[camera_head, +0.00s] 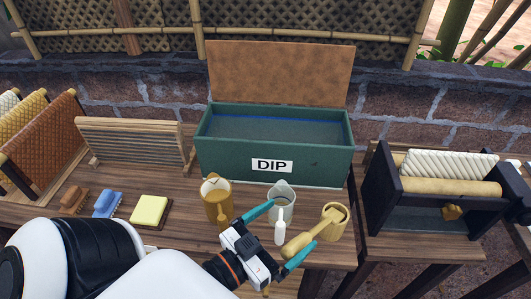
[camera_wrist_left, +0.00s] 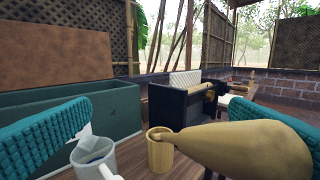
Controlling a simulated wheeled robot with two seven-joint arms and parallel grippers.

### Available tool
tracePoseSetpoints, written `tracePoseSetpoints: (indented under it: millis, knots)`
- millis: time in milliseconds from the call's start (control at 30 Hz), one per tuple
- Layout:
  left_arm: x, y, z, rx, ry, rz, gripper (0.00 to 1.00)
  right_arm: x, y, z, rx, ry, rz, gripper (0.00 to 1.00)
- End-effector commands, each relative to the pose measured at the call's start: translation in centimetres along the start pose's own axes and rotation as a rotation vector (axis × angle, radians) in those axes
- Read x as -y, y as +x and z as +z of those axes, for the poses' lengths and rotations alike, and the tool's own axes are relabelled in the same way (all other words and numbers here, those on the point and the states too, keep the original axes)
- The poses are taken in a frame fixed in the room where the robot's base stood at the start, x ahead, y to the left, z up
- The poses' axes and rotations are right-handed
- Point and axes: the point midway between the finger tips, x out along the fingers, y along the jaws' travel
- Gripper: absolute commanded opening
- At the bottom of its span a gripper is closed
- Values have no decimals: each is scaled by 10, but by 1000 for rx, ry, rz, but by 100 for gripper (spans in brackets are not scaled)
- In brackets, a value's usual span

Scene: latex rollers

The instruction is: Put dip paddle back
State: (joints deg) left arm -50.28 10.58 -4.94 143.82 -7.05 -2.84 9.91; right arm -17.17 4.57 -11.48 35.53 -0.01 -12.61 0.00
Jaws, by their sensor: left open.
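A tan wooden handle, which I take to be the dip paddle's (camera_head: 299,245), leans out of a small gold cup (camera_head: 340,210); its lower end is hidden in the cup. In the left wrist view the handle (camera_wrist_left: 240,145) looms large in front of the right finger, with the cup (camera_wrist_left: 158,152) behind it. I cannot tell whether a finger touches the handle. A white handle (camera_head: 280,228) shows at the grey jug. My right gripper is out of view.
The green DIP tank (camera_head: 220,160) stands open behind the jugs. A gold jug (camera_head: 216,203) is left of the gripper. A roller machine (camera_head: 440,195) stands at the right.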

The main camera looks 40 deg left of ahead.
Motion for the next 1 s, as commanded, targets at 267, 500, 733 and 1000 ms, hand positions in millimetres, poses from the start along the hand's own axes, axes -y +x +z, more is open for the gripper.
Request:
tracePoseSetpoints:
  millis: [267,500,733,1000]
  knots:
    - [0,-35,-1,-3,-1,1,100,0,-7,1,0,0,0,36]
    - [0,-42,0,1,0,0,100,0,-8,1,0,0,0,36]
    - [0,-42,0,1,0,0,100,0,-8,1,0,1,0,36]
    - [0,-42,0,1,0,0,100,0,-8,1,0,1,0,36]
